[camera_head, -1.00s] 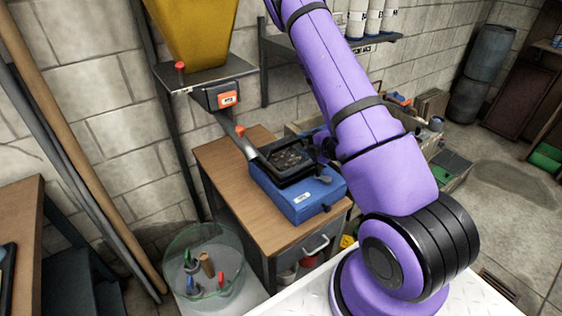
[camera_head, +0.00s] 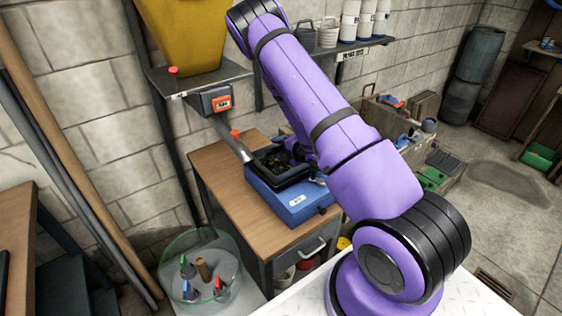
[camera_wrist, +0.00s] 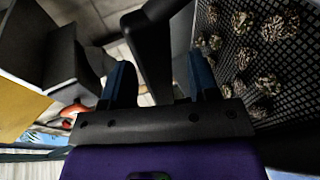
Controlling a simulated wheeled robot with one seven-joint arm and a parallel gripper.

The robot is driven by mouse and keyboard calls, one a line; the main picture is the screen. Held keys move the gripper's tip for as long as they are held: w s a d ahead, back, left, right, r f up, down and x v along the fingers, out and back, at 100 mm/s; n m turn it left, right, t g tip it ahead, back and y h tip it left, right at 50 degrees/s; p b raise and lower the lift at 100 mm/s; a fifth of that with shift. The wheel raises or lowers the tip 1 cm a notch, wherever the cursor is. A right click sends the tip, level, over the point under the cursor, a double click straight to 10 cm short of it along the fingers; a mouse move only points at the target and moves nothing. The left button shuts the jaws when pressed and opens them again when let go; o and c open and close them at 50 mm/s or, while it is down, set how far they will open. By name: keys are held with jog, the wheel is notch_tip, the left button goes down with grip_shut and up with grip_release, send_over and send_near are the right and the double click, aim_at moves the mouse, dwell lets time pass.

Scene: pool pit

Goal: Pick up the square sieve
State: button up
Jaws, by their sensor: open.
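The square sieve (camera_head: 283,178) is a black tray with a mesh floor and several brown, wrinkled lumps in it. It sits on the blue box-shaped device (camera_head: 290,200) on the wooden-topped cabinet. In the wrist view its mesh (camera_wrist: 284,62) fills the right side. My gripper (camera_wrist: 160,80) is open, with its two blue fingers apart. A black bar (camera_wrist: 152,52), which looks like the sieve's handle, shows between the fingers; I cannot tell whether they touch it.
A yellow hopper (camera_head: 184,35) stands above on a wall shelf, with a chute (camera_head: 230,138) reaching down near the sieve. The wooden top (camera_head: 222,172) is clear to the left. A clear round tub (camera_head: 172,258) with small tools is at the front left. Crates are behind my arm.

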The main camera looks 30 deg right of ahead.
jog(key=shift+w+a+f, duration=0.15)
jog(key=shift+w+f, duration=0.05)
jog(key=shift+w, duration=0.45)
grip_shut()
jog(key=shift+r, duration=0.1)
notch_tip(320, 180, up, 10)
dwell(0.6)
